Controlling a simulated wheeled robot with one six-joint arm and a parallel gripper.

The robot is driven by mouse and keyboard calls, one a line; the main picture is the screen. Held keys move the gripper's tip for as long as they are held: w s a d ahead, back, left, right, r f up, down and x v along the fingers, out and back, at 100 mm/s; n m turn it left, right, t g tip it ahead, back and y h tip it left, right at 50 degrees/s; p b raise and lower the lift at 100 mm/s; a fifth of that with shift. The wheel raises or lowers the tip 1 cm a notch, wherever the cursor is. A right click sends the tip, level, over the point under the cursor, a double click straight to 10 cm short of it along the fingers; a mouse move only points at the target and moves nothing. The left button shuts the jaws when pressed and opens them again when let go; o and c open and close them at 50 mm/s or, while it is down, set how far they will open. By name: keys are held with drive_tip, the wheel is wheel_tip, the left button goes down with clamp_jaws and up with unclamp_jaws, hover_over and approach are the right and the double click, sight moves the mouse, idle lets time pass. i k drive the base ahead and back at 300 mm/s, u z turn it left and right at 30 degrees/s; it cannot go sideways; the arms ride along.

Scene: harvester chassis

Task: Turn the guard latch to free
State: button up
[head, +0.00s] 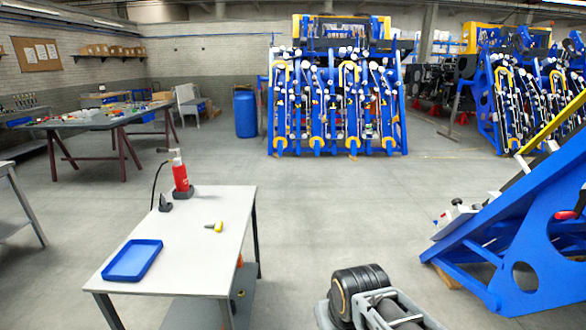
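The blue harvester chassis frame (500,240) stands tilted at the right edge, cut off by the picture. A red-ended handle (566,215) sits on its side plate, with a dark part beside it. Part of my arm (375,300), grey and black, shows at the bottom centre, well apart from the frame. My gripper's fingers are not in view.
A white table (215,262) at left holds a blue tray (132,260), a red bottle (180,175) and a small yellow tool (214,227). More blue machines (337,105) and a blue barrel (245,114) stand behind.

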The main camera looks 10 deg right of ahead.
sight(515, 152)
drive_tip(key=z, duration=0.1)
drive_tip(key=i, duration=1.7)
drive_tip(key=z, duration=1.25)
drive_tip(key=i, duration=1)
drive_tip(key=z, duration=1.4)
drive_tip(key=i, duration=0.35)
drive_tip(key=z, duration=0.1)
drive_tip(key=k, duration=0.6)
drive_tip(key=u, duration=0.6)
drive_tip(key=i, duration=0.65)
drive_tip(key=u, duration=0.7)
drive_tip(key=i, duration=0.95)
drive_tip(key=z, duration=0.15)
